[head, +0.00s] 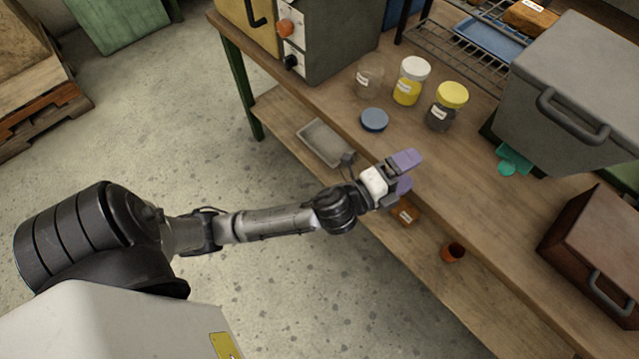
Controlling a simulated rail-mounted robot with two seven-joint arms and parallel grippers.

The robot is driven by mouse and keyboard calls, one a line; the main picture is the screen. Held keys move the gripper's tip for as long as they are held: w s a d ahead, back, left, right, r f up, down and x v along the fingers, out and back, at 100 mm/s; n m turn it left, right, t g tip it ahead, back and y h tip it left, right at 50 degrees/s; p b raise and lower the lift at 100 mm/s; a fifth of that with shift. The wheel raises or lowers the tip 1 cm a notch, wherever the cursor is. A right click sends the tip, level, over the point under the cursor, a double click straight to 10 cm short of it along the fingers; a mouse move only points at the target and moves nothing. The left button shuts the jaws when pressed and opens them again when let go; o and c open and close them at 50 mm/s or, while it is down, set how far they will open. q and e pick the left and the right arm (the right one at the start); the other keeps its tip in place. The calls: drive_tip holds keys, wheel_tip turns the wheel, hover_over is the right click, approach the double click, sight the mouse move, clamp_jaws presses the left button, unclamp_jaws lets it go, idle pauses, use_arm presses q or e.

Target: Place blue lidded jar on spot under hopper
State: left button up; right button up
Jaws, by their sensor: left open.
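A round blue lid (374,119) shows on the workbench near its front edge; I cannot make out a jar body under it. Just behind it stands a clear glass jar (369,80) with a pale label and no visible lid. My left gripper (408,173) is open and empty, with purple fingertips. It is over the bench's front edge, to the right of and nearer than the blue lid, apart from it. I cannot clearly make out a hopper or a spot under it. My right gripper is not in view.
A white-lidded jar (409,82) and a yellow-lidded jar (447,106) stand beside the glass jar. A grey control box (335,40) is at left, a large grey handled box (575,90) and brown case (600,250) at right.

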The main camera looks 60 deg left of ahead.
use_arm(q)
drive_tip(key=s+a+f+n+g+y, duration=0.45)
drive_tip(key=s+f+n+g, duration=0.45)
drive_tip(key=s+f+n, duration=0.35)
drive_tip(key=s+f+n+g+h, duration=0.1)
drive_tip(key=s+f+n+g, duration=0.1)
drive_tip(key=s, duration=0.5)
drive_tip(key=s+f+n+g+h, duration=0.1)
drive_tip(key=s+f+n+g, duration=0.1)
drive_tip(key=s, duration=0.5)
drive_tip(key=f+g, duration=0.1)
drive_tip(key=g, duration=0.1)
drive_tip(key=shift+d+f+g, duration=0.35)
drive_tip(key=shift+f+g, duration=0.05)
